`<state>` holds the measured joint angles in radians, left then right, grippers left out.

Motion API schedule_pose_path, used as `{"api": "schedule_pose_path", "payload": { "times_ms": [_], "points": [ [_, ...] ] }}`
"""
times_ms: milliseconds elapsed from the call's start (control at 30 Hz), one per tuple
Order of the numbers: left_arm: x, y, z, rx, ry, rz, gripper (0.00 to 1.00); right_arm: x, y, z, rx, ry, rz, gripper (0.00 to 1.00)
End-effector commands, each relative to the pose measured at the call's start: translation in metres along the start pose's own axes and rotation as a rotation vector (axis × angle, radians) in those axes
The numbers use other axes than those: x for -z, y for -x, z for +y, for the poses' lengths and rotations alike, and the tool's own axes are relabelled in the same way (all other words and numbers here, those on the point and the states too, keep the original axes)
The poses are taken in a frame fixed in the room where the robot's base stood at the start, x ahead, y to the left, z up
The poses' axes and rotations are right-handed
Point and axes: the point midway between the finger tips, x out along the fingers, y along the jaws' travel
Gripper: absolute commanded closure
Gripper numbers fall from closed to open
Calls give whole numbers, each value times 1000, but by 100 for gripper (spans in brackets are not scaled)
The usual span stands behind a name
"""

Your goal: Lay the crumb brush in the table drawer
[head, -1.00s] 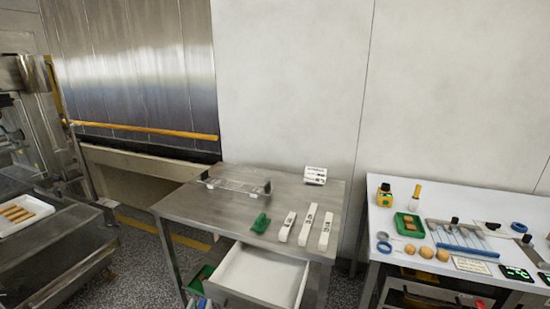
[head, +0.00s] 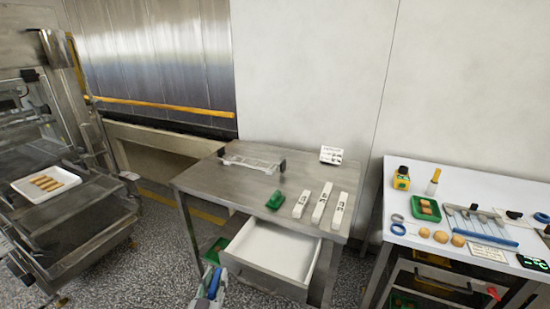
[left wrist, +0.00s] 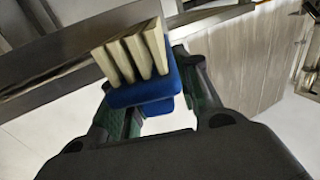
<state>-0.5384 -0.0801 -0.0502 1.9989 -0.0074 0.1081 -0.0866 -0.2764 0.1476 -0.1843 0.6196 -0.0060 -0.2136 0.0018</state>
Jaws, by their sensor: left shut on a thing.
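The crumb brush (left wrist: 143,88) has a blue back and several rows of cream bristles. My left gripper (left wrist: 155,108) is shut on its blue back, seen in the left wrist view. In the head view my left gripper (head: 211,284) shows at the bottom edge, left of the drawer, with a bit of blue at it. The table drawer (head: 268,252) is pulled open under the steel table (head: 235,190). Its pale inside looks empty, though the tabletop covers its back part. My right gripper is not in view.
A green bin (head: 213,255) sits below, left of the drawer. A white table (head: 440,185) with tools stands right.

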Motion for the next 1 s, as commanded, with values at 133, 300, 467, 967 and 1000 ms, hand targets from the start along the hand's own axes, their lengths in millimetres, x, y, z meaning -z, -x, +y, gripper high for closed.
{"api": "schedule_pose_path", "payload": {
  "times_ms": [133, 300, 467, 967, 1000],
  "points": [
    [0, -1, -1, -15, -3, 2, 93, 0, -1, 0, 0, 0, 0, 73],
    [0, -4, -2, -43, -4, 2, 93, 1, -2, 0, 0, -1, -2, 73],
    [-1, -6, -4, -79, -5, 1, 93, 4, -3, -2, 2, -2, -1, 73],
    [-4, -14, -14, -177, -5, 1, 93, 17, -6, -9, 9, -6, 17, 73],
    [-4, -14, -15, -184, -4, 1, 93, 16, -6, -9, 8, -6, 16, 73]
  ]
}}
